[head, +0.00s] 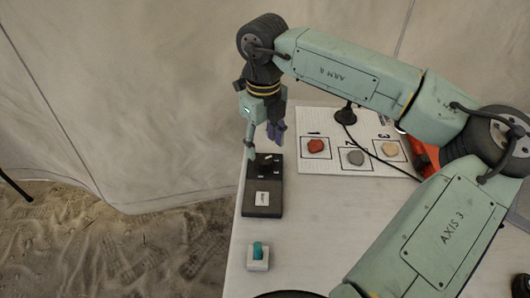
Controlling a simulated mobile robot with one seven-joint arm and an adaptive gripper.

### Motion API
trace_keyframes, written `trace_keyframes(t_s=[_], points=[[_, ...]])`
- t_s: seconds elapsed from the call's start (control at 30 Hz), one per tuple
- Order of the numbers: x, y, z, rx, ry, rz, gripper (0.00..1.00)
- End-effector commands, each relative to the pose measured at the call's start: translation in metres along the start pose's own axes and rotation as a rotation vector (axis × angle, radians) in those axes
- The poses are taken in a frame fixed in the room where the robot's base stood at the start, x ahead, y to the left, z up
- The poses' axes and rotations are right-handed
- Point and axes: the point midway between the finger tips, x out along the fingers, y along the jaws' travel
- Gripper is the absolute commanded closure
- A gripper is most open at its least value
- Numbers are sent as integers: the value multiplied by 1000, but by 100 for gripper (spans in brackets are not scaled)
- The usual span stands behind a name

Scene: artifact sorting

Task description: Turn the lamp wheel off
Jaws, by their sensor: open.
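A dark box (262,204) stands near the left edge of the white table, with a white label on its front part. A black wheel-like knob (265,164) with small light marks shows on the far part of its top; I take it for the lamp wheel. My gripper (262,148) points down just above the knob, its fingers apart on either side with nothing between them. I cannot tell whether a finger touches the knob or which way it is set.
A white numbered board (331,170) with red (316,147), grey (355,157) and tan (389,149) pieces lies right of the box. A black stand with a cable (346,115) is behind. A teal piece on a white base (257,265) is nearer. The table middle (310,215) is clear.

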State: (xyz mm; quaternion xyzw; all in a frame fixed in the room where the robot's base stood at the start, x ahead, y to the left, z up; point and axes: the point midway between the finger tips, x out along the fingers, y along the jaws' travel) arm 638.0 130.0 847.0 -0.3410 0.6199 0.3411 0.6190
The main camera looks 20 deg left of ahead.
Motion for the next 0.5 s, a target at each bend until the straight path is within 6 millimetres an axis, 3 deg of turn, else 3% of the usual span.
trace_keyframes(t_s=[0.2,0.5], points=[[35,0,0,0,-1,2,47],[52,0,0,0,-1,-1,47]])
